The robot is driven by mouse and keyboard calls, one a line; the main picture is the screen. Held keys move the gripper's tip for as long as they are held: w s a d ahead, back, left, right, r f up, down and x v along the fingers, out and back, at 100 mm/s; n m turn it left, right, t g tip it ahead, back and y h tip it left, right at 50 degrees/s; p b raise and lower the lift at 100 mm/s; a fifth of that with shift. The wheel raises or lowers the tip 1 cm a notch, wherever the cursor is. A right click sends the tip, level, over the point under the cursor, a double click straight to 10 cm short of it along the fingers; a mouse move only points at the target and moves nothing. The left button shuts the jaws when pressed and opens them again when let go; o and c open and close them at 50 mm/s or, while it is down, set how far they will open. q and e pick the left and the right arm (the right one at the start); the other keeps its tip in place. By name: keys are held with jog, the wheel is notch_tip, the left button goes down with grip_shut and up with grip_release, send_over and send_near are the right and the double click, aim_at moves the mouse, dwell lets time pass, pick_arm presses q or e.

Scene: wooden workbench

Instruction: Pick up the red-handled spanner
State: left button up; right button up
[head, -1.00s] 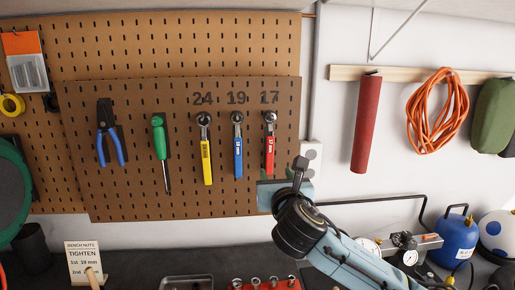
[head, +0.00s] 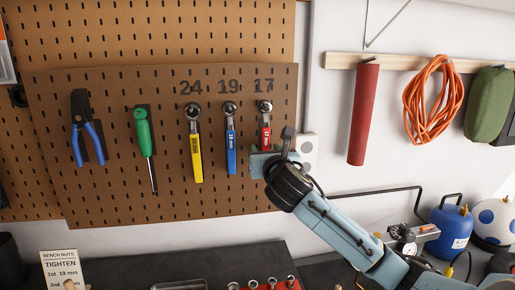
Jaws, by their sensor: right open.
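The red-handled spanner (head: 266,131) hangs upright on the brown pegboard panel under the number 17. Its ring head and upper handle show; the lower handle is hidden behind my right gripper. My right gripper (head: 262,160) is open, in front of the lower end of that handle, with the arm coming in from the lower right. Whether its fingers are around the handle or only in front of it I cannot tell. My left gripper is out of view.
A blue spanner (head: 231,142) under 19 hangs close to the left, then a yellow spanner (head: 195,150) under 24. A green screwdriver (head: 144,135) and blue-handled pliers (head: 86,130) hang further left. Sockets and a bench-nuts card (head: 65,269) are below.

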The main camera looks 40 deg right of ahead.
jog(key=shift+s+r, duration=0.15)
jog(key=shift+s, duration=0.1)
jog(key=shift+c, duration=0.7)
grip_shut()
